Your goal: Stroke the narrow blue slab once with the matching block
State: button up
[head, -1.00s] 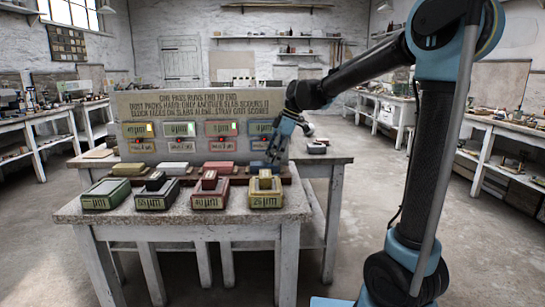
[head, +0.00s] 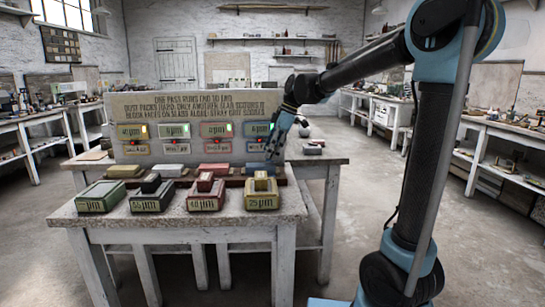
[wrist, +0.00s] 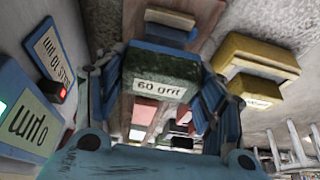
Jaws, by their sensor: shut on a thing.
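The narrow blue slab (head: 254,167) lies at the right end of that row, partly behind the fingers. Blue surfaces (wrist: 165,33) show just beyond the block in the wrist view. I cannot tell whether block and slab touch.
Yellow, white and red slabs (head: 212,169) lie left of the blue one. A sign panel with displays (head: 190,105) stands close behind.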

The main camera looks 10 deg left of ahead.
jog(key=shift+r, duration=1.85)
